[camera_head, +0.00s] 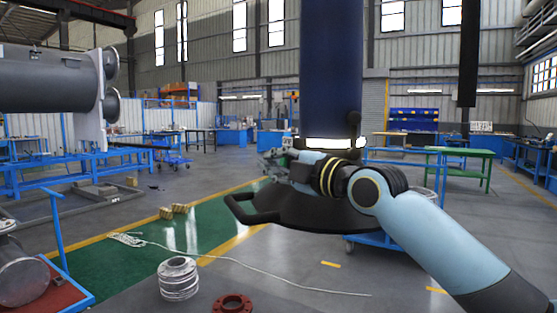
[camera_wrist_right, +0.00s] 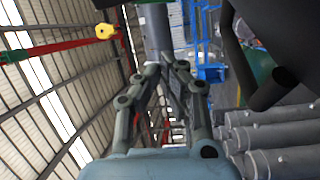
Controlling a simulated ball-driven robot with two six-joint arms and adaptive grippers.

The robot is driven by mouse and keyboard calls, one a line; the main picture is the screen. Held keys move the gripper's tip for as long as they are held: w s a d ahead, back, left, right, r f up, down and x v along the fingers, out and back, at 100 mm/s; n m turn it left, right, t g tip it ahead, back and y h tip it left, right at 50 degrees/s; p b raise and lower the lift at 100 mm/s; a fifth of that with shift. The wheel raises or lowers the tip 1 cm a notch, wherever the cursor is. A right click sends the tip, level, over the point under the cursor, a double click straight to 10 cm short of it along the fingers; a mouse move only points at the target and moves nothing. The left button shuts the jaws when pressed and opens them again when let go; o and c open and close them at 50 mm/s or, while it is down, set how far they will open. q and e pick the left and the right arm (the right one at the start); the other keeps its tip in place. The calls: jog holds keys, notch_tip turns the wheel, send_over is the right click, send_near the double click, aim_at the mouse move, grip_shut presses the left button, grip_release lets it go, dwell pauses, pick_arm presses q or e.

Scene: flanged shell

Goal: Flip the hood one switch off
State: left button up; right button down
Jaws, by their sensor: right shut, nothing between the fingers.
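A black extraction hood (camera_head: 310,213) with a loop handle on its left hangs under a dark blue duct (camera_head: 331,70). A bright white band shows at the duct's foot. My right arm reaches in from the right, in front of the hood. My right gripper (camera_head: 272,162) is at the hood's upper left side and looks small and cluttered there. In the right wrist view the gripper (camera_wrist_right: 168,66) is shut with nothing between its fingers, and a dark duct rises beyond the tips. I cannot make out the switch; my wrist covers part of the hood's top. My left gripper is not in view.
A ribbed metal bellows (camera_head: 178,279) and a red flange ring (camera_head: 232,303) stand on the grey surface in front. A large grey flanged shell (camera_head: 50,80) is at the left. A green-topped table (camera_head: 460,152) stands at the back right. Open floor lies between.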

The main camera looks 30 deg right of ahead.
jog(key=w+d+p, duration=0.1)
jog(key=w+d, duration=0.1)
jog(key=w, duration=0.1)
jog(key=shift+w+d+f+p, duration=0.1)
jog(key=shift+d+f+p, duration=0.1)
jog(key=shift+p, duration=0.15)
jog(key=shift+d, duration=0.35)
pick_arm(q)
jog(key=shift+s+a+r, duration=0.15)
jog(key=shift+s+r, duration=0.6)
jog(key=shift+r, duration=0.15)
pick_arm(e)
jog(key=shift+a, duration=0.1)
